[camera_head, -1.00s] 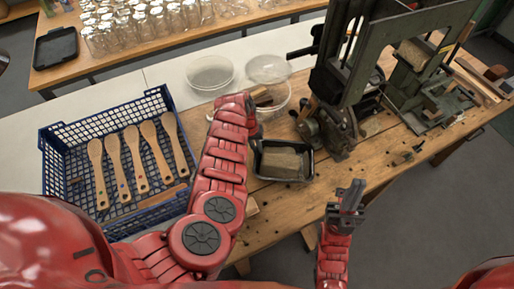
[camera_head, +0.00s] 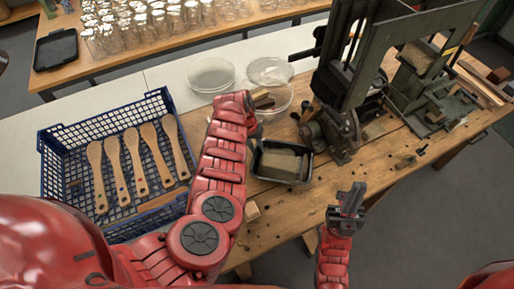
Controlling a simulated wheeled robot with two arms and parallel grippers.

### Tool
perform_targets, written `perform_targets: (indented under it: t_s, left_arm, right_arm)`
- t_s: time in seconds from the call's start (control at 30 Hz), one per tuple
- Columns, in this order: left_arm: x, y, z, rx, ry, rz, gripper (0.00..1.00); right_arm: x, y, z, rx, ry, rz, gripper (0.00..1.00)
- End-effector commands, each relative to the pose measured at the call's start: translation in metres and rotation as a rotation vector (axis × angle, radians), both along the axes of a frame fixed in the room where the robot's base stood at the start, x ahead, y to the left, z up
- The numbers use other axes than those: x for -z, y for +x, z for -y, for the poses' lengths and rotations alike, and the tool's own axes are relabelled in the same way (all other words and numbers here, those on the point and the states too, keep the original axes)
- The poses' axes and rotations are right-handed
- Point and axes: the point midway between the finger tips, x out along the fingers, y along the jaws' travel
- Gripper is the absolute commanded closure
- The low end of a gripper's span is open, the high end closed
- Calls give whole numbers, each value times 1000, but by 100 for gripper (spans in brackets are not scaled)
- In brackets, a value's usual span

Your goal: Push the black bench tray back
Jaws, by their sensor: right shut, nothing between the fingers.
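The black bench tray (camera_head: 311,166) lies on the wooden bench, right of my left forearm, with a wooden block (camera_head: 279,165) in it. My left arm reaches up along the tray's left side. Its gripper (camera_head: 257,130) is mostly hidden behind the arm's end, near the tray's back left corner; whether its jaws are open does not show. My right gripper (camera_head: 350,196) is shut and empty, to the right of and nearer than the tray, apart from it.
Clear round dishes (camera_head: 210,76) lie behind the tray, one holding wooden pieces. A green-black machine (camera_head: 340,85) stands at the back right. Another black tray (camera_head: 55,50) lies on the far table.

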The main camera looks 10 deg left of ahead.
Motion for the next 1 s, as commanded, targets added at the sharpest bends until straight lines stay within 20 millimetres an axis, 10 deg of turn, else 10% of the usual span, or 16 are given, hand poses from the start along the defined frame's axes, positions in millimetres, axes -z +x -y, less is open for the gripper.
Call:
perform_targets:
  t_s: [0.53,1.0]
  left_arm:
    - [-10,0,-2,1,0,2,51]
    - [-111,0,-24,1,-1,3,51]
  right_arm:
    - [0,0,0,0,0,0,100]
    - [25,0,0,0,0,0,100]
